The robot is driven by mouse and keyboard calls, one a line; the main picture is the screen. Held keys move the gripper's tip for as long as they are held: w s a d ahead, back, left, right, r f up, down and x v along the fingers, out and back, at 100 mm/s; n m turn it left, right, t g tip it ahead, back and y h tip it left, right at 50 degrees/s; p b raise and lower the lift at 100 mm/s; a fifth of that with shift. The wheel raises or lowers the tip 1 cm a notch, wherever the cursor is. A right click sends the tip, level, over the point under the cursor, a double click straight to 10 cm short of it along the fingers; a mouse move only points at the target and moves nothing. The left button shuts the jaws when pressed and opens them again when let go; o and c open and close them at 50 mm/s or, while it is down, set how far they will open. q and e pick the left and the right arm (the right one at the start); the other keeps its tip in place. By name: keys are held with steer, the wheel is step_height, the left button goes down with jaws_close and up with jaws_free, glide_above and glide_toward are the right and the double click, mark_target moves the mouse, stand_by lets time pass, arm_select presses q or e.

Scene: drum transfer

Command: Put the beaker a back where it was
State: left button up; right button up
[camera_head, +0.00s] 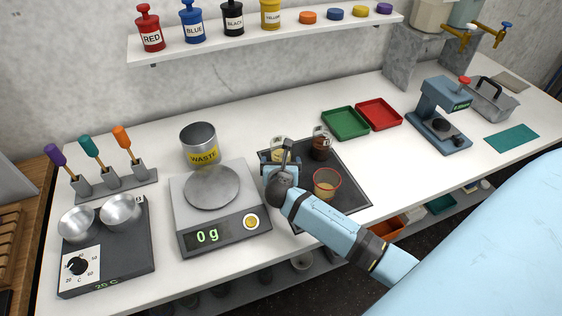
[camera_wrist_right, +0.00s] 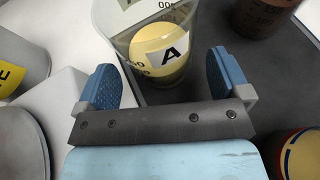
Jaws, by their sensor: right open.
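Beaker a (camera_wrist_right: 178,50) is a clear beaker with a yellowish content and a white label reading A. It stands on the dark mat (camera_head: 349,193), just ahead of the fingers in the right wrist view. In the head view beaker a (camera_head: 278,146) shows only in part behind my right gripper (camera_head: 281,165). My right gripper (camera_wrist_right: 164,82) is open, one finger to each side of the beaker's near end, with gaps visible on both sides. My left gripper is not in view.
A brown-filled beaker (camera_head: 320,147) and a red-rimmed beaker (camera_head: 326,184) share the mat. The scale (camera_head: 223,228) on the left reads 0 g, its plate (camera_head: 211,187) empty. A waste can (camera_head: 199,146) stands behind it. Green (camera_head: 345,123) and red trays (camera_head: 379,113) lie behind the mat.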

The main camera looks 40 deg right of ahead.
steer(key=v, duration=1)
steer(key=shift+s+a, duration=0.1)
steer(key=shift+s, duration=0.1)
